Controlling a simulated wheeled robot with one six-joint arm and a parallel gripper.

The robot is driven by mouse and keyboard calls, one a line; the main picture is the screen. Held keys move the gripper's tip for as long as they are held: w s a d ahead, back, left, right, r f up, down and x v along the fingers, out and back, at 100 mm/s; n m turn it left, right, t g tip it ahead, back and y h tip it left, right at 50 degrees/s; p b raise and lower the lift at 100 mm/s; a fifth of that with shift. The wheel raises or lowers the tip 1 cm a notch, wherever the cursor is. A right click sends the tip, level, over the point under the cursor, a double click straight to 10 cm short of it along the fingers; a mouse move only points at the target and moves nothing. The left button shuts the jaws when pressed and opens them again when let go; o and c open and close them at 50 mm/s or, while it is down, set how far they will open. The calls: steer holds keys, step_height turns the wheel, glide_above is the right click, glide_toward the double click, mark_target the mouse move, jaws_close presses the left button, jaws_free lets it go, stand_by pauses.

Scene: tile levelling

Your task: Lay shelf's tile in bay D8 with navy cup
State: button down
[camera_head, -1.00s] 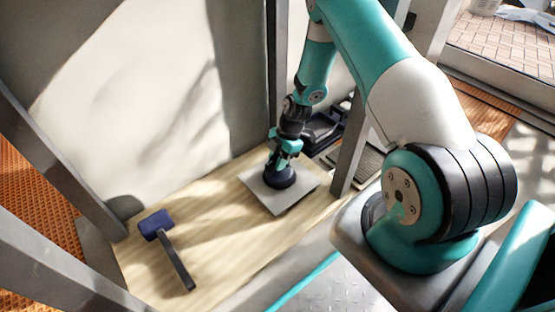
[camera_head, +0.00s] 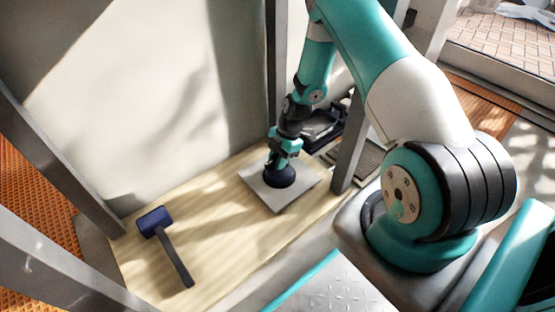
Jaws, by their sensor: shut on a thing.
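The grey square tile (camera_head: 267,198) is at the wooden shelf (camera_head: 222,240), near its right part. I cannot tell whether it rests on the wood or is just above it. The dark navy suction cup (camera_head: 280,178) sits on the middle of the tile. My gripper (camera_head: 284,158) is above the cup, shut on its top, with the arm reaching down from the upper right. The jaw tips are partly hidden by the gripper body. Bay D8 cannot be made out in this view.
A mallet with a blue head (camera_head: 155,221) and dark handle lies on the shelf's left part. Grey posts (camera_head: 348,150) frame the shelf. A black tray (camera_head: 322,127) stands behind the right post. Bare wood lies between mallet and tile.

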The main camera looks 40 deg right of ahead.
steer(key=c, duration=0.9)
jaws_free()
steer(key=shift+r, duration=0.1)
